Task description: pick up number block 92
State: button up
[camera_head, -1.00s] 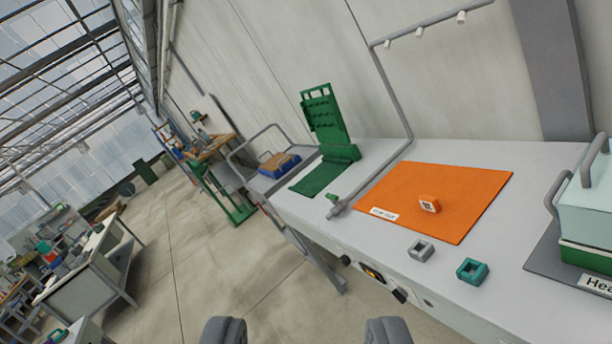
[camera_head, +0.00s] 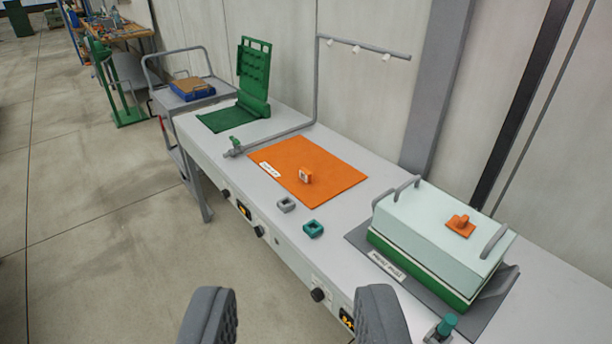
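A small orange block (camera_head: 305,175) with a white face stands on the orange mat (camera_head: 335,178) on the long bench. Its marking is too small to read, so I cannot tell whether it is number block 92.
A lidded green and pale box (camera_head: 440,235) with handles stands on the bench at right. A grey pipe frame (camera_head: 317,90) with nozzles rises behind the mat. A green stand (camera_head: 252,75), a trolley (camera_head: 185,70) and knobs along the bench front also show. Floor at left is clear.

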aim_at(305, 175)
jog(key=u, duration=0.5)
jog(key=k, duration=1.3)
jog(key=u, duration=0.8)
jog(key=i, duration=2.05)
jog(key=z, duration=0.3)
jog(key=i, duration=1.2)
jog(key=z, duration=1.35)
jog(key=i, duration=1.05)
jog(key=z, duration=0.65)
jog(key=k, duration=0.6)
jog(key=z, duration=0.05)
